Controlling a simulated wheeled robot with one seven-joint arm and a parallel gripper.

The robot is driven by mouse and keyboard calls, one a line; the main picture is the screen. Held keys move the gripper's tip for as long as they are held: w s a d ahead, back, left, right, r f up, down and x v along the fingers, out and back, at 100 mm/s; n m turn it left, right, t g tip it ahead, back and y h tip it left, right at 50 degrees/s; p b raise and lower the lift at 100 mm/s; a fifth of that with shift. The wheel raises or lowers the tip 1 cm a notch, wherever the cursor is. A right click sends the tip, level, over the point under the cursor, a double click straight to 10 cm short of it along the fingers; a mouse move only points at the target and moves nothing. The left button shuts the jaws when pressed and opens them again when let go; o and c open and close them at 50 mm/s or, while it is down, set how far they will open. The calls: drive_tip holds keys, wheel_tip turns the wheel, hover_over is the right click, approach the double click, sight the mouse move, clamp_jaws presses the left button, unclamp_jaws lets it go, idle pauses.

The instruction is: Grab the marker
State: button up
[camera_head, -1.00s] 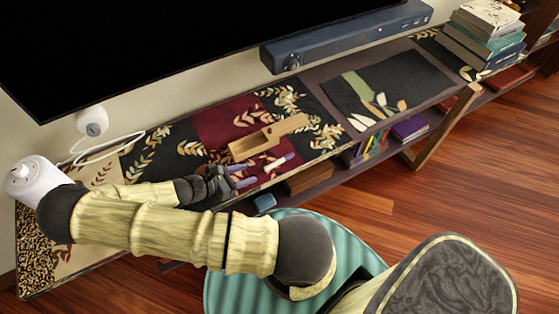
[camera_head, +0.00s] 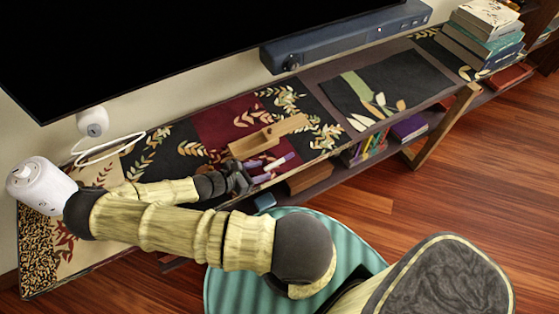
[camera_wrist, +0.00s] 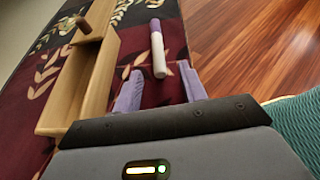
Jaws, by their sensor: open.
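The marker (camera_wrist: 157,48) has a white body and a purple end. It lies on the patterned shelf top near its front edge, and it also shows in the head view (camera_head: 278,163). My gripper (camera_wrist: 161,85) is open, with its two purple fingers apart and nothing between their pads. The marker's white near end is just ahead of the gap between the fingertips, roughly lined up with it. In the head view my gripper (camera_head: 256,171) is left of the marker, close to the shelf top. Whether the fingers touch the shelf cannot be told.
A wooden box with a handle (camera_head: 255,144) lies just behind the marker; in the wrist view it is close by my left finger. The shelf's front edge is near on the other side, with wood floor (camera_head: 370,220) below. A soundbar (camera_head: 345,38) and TV stand behind.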

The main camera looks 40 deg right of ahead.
idle(0.4)
clamp_jaws()
wheel_tip(320, 180, up, 10)
idle(0.6)
idle(0.4)
